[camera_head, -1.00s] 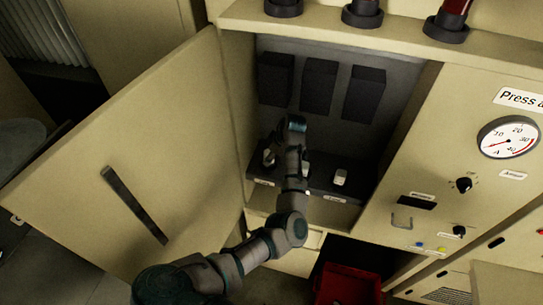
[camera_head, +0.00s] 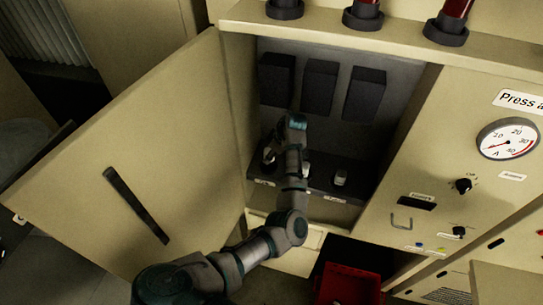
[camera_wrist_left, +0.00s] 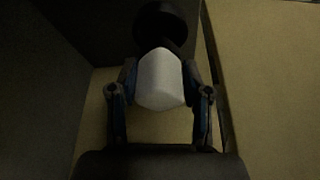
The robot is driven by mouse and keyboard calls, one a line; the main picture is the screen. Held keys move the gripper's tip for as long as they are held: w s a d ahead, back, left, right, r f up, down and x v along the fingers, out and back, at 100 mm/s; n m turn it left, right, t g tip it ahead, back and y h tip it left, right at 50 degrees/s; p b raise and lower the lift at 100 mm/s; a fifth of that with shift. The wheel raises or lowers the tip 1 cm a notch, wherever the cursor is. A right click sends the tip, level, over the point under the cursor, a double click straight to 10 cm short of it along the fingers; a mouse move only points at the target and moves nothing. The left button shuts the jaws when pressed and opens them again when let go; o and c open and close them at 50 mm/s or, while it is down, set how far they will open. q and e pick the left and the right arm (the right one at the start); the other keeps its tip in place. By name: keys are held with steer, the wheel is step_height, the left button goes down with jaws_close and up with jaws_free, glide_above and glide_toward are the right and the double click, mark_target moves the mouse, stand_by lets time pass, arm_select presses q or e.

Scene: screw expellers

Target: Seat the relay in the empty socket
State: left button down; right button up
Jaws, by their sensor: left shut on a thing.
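My left arm reaches into the open cabinet, and the left gripper (camera_head: 269,153) is low at the left end of the dark socket shelf. In the left wrist view, its two fingers (camera_wrist_left: 160,75) are shut on a pale grey block, the relay (camera_wrist_left: 160,90). A dark round part (camera_wrist_left: 160,25) shows just beyond the relay; I cannot tell whether they touch. Two other pale relays, one at the middle (camera_head: 306,170) partly behind my arm and one at the right (camera_head: 341,177), stand on the shelf (camera_head: 362,188). The empty socket is not clearly seen. My right gripper is not in view.
The cabinet door (camera_head: 130,170) stands open at the left. Three dark boxes (camera_head: 319,88) hang on the back wall. The control panel (camera_head: 440,190) is to the right. A red crate (camera_head: 348,285) is below the cabinet.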

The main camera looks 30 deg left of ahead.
arm_select(q)
steer(key=shift+r, duration=0.25)
stand_by(0.5)
steer(key=c, duration=0.8)
jaws_free()
steer(key=shift+v, duration=5.5)
steer(key=shift+d+f, duration=0.1)
